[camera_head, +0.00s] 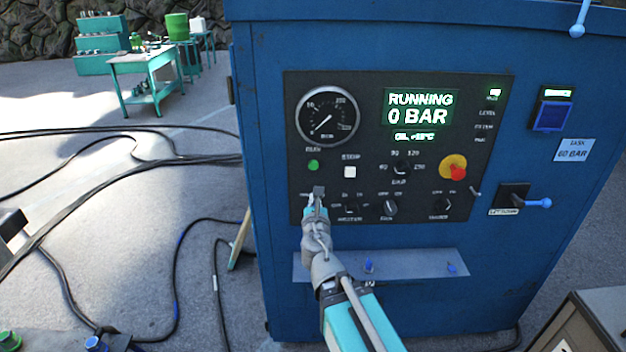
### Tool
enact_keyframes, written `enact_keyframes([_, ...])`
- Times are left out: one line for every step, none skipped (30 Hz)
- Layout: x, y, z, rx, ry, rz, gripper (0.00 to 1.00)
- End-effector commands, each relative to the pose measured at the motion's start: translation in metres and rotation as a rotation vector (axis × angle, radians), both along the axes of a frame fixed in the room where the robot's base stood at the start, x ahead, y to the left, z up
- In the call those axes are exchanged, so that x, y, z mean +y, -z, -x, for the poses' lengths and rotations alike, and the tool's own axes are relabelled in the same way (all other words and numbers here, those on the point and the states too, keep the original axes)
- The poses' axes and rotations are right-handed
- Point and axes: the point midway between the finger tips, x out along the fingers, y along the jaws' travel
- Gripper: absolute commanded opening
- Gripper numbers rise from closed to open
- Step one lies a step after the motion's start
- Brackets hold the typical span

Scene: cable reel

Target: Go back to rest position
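My gripper (317,192) is at the end of my teal and grey arm, in front of the lower left of a black control panel. The panel (460,95) is on a large blue cabinet (262,150). The gripper tips are just below a green button (313,165) and left of a white button (350,172). I cannot tell whether the tips touch the panel. The fingers look small and close together, and no held object shows. The display (418,108) reads "RUNNING 0 BAR".
A red knob on a yellow disc (457,173), a lever (538,202) and a small metal shelf (425,262) stick out from the cabinet. Black cables (100,190) lie across the floor at left. A teal workbench (145,62) stands behind. A box (590,325) is at lower right.

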Motion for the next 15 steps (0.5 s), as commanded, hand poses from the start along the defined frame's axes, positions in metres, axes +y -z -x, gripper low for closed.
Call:
enact_keyframes([-0.003,0.0,0.0,0.002,0.009,-0.014,0.0])
enact_keyframes([-0.005,0.001,-0.001,0.004,0.016,-0.028,0.0])
enact_keyframes([-0.008,0.002,-0.001,0.008,0.029,-0.055,0.0])
enact_keyframes([-0.012,0.002,-0.001,0.012,0.042,-0.078,0.0])
enact_keyframes([-0.016,0.004,-0.001,0.016,0.058,-0.108,0.0])
enact_keyframes([-0.023,0.005,-0.002,0.022,0.082,-0.154,0.0])
enact_keyframes([-0.029,0.007,-0.002,0.028,0.105,-0.197,0.0])
enact_keyframes([-0.036,0.009,-0.002,0.034,0.129,-0.242,0.0])
enact_keyframes([-0.045,0.013,-0.002,0.042,0.167,-0.312,0.0])
enact_keyframes([-0.053,0.016,-0.002,0.049,0.199,-0.367,0.0])
enact_keyframes([-0.061,0.019,-0.001,0.055,0.234,-0.427,0.0])
enact_keyframes([-0.072,0.025,0.0,0.065,0.281,-0.512,0.0])
enact_keyframes([-0.081,0.029,0.002,0.071,0.321,-0.577,0.0])
enact_keyframes([-0.09,0.034,0.003,0.077,0.362,-0.644,0.0])
enact_keyframes([-0.101,0.041,0.006,0.084,0.418,-0.736,0.0])
